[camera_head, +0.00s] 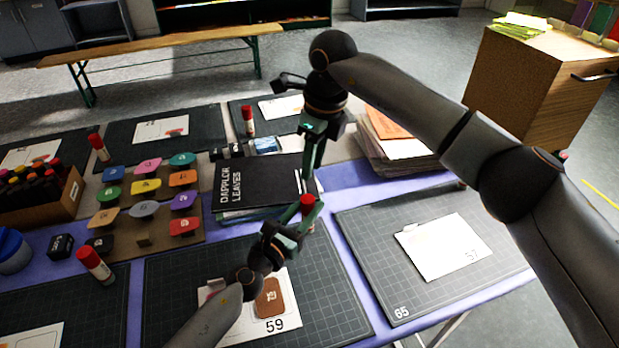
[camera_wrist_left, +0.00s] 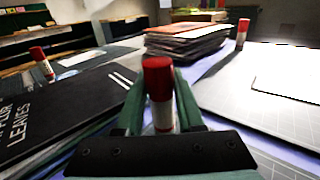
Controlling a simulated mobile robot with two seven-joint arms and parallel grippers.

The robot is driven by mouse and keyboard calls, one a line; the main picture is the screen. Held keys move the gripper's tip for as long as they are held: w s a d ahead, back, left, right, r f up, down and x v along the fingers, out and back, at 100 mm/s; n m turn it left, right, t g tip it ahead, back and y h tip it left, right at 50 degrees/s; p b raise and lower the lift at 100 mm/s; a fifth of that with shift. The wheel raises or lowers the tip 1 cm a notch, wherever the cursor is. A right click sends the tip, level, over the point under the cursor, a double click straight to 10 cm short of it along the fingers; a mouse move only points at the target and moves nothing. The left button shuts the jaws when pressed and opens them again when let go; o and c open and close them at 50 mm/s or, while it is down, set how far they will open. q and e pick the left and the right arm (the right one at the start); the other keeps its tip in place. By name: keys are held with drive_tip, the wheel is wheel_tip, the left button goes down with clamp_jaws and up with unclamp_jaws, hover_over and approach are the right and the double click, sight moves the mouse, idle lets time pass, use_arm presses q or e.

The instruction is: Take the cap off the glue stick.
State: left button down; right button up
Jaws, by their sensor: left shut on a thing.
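A glue stick with a white body and a red cap (camera_head: 307,203) stands upright between the fingers of my left gripper (camera_head: 301,220). In the left wrist view the glue stick (camera_wrist_left: 163,116) shows the red cap on top of the body. My left gripper is shut on the body, with the cap rising above the fingers. My right gripper (camera_head: 311,165) points down from above, its fingers over the cap. A gap between its fingers is not clear from this angle. It does not show in the left wrist view.
A black book (camera_head: 255,184) lies left of the held stick. A paper stack (camera_head: 400,150) stands behind to the right. Colored stamps (camera_head: 145,187) and a marker box (camera_head: 45,205) are at left. Other glue sticks stand around, one at lower left (camera_head: 95,263). The right mat (camera_head: 375,255) is mostly clear.

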drive_tip(key=r, duration=0.5)
drive_tip(key=shift+s+d+r, duration=0.25)
drive_tip(key=shift+d+r, duration=0.05)
drive_tip(key=shift+d, duration=0.05)
use_arm(q)
drive_tip(key=shift+c, duration=2.2)
unclamp_jaws()
